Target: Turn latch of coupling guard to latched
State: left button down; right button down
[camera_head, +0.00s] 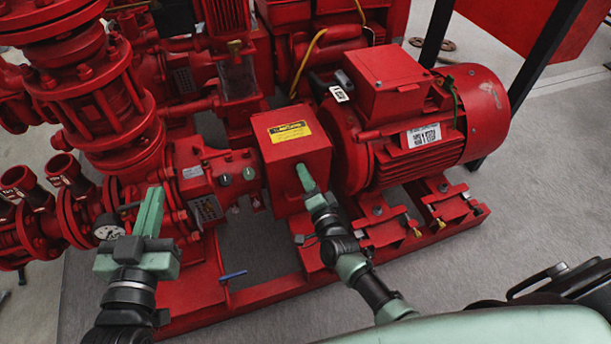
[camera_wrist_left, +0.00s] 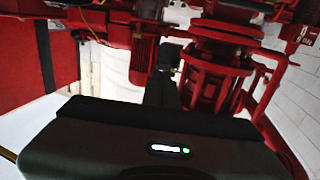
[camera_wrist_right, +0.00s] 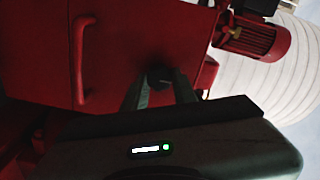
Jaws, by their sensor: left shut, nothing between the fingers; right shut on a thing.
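The coupling guard (camera_head: 291,139) is a red box with a yellow label on top, between the pump and the motor in the head view. My right gripper (camera_head: 305,178) is at the guard's front face. In the right wrist view its two fingers close on a small dark knob (camera_wrist_right: 158,76), which looks like the latch. The fingers hide most of the latch, and its angle is not clear. My left gripper (camera_head: 150,208) is shut and empty, pointing up in front of the pump, left of the guard. Its fingers (camera_wrist_left: 165,85) also show in the left wrist view.
The red motor (camera_head: 415,130) stands right of the guard. The red pump casing (camera_head: 215,180) with a gauge (camera_head: 109,226) is on the left. A red handle bar (camera_wrist_right: 80,60) crosses a red face in the right wrist view. Grey floor (camera_head: 480,245) is free at the right.

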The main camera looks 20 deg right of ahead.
dwell(0.3)
pick_arm(q)
jog(key=shift+r, duration=0.1)
pick_arm(e)
jog(key=c, duration=1.1)
grip_release()
pick_arm(q)
jog(key=s+a+f+g+y+p, duration=0.1)
jog(key=s+a+f+g+p, duration=0.1)
jog(key=f+g, duration=0.3)
notch_tip(320, 180, down, 4)
jog(key=shift+s+r+y, duration=0.1)
jog(key=shift+s+y, duration=0.2)
jog(key=shift+s, duration=0.3)
pick_arm(e)
jog(key=s, duration=0.7)
jog(key=shift+s+d, duration=0.15)
jog(key=shift+s, duration=0.25)
